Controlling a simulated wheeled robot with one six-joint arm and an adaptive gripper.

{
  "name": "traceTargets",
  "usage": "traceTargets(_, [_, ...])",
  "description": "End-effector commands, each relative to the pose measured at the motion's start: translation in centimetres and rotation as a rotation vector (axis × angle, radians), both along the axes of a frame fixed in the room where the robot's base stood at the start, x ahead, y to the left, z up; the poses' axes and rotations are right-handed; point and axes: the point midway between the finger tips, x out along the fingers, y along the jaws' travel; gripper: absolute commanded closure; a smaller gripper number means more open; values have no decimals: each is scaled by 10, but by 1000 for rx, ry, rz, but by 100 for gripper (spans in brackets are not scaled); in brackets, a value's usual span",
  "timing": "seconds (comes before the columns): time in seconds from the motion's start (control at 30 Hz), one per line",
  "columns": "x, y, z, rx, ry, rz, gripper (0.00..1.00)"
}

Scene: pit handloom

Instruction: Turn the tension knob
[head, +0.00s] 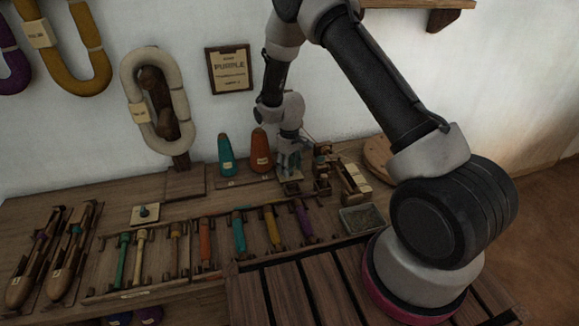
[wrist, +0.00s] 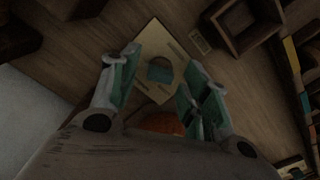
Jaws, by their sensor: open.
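In the wrist view, a small teal-grey knob-like block (wrist: 160,72) sits on a pale, marked plate (wrist: 150,48) on the wooden bench. My gripper (wrist: 158,85) is open above it, with one green-padded finger to each side of the block and no clear contact. In the head view my gripper (head: 290,163) points down over the same pale plate (head: 290,179), and hides the block. Another pale plate with a dark round knob (head: 145,211) lies farther left on the bench. Neither piece carries a readable label naming it the tension knob.
A teal cone (head: 226,157) and an orange cone (head: 260,150) stand left of my gripper. Small wooden fittings (head: 322,165) and a grey tray (head: 361,218) are to its right. Several coloured bobbins (head: 204,242) lie in a rack in front.

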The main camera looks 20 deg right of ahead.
Motion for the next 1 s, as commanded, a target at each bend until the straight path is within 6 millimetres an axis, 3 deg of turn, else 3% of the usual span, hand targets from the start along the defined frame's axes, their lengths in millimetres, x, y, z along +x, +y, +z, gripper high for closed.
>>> traceTargets(0.17, [1,0,20,1,-4,0,54])
traceTargets(0.4, [2,0,74,2,-5,0,54])
traceTargets(0.6, [1,0,108,1,-3,0,54])
traceTargets(1.0, [0,0,120,0,0,0,54])
